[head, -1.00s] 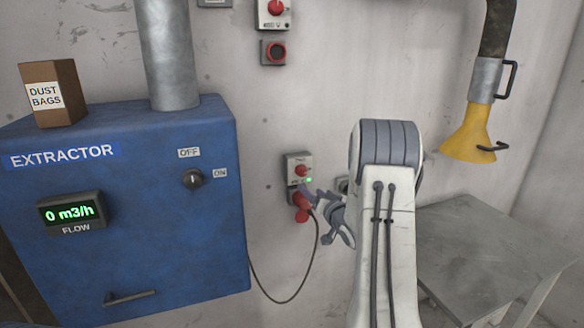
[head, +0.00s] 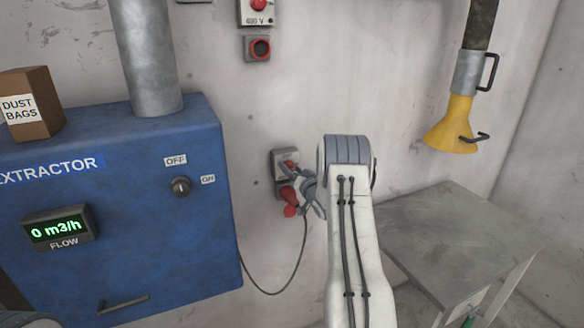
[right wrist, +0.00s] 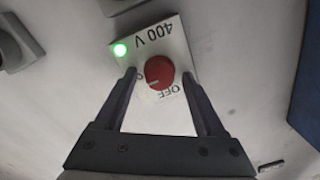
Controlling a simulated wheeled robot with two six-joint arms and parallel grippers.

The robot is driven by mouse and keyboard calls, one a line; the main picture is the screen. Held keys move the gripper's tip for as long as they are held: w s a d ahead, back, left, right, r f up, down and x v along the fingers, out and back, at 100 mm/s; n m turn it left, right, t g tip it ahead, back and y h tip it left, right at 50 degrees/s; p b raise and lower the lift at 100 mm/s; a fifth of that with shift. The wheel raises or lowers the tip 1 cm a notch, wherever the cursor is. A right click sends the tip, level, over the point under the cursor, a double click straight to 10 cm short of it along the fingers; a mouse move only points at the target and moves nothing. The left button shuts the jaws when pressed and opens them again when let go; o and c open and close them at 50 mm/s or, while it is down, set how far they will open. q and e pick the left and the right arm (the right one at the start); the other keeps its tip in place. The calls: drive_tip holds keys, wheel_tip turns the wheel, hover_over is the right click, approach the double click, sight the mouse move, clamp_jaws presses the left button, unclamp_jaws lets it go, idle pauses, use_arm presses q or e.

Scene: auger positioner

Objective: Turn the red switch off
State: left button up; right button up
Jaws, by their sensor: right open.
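The red switch (head: 288,164) is a round knob on a small grey wall box, right of the blue extractor. In the right wrist view the red knob (right wrist: 159,70) sits on a white plate marked 400 V and OFF, with a white mark on the knob. A green lamp (right wrist: 120,50) on the plate is lit. My right gripper (head: 304,183) is at the box and hides part of it. In the right wrist view its open fingers (right wrist: 159,75) show one on each side of the knob; I cannot tell whether they touch it. My left gripper is not in view.
A red plug (head: 289,198) with a hanging cable is just below the switch.

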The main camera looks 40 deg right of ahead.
drive_tip(key=shift+c, duration=0.4)
clamp_jaws()
drive_tip(key=shift+f+n+b, duration=0.15)
drive_tip(key=shift+n+b, duration=0.15)
drive_tip(key=shift+b, duration=0.5)
drive_tip(key=shift+a+r+n+h+b, duration=0.1)
drive_tip(key=shift+n+h+b, duration=0.05)
drive_tip(key=shift+n+b, duration=4.8)
drive_tip(key=shift+a+r+n+h+b, duration=0.15)
drive_tip(key=shift+n+b, duration=3.4)
drive_tip(key=shift+b, duration=2.65)
drive_tip(key=shift+o, duration=0.4)
unclamp_jaws()
drive_tip(key=shift+w+f, duration=0.1)
drive_tip(key=shift+w, duration=0.05)
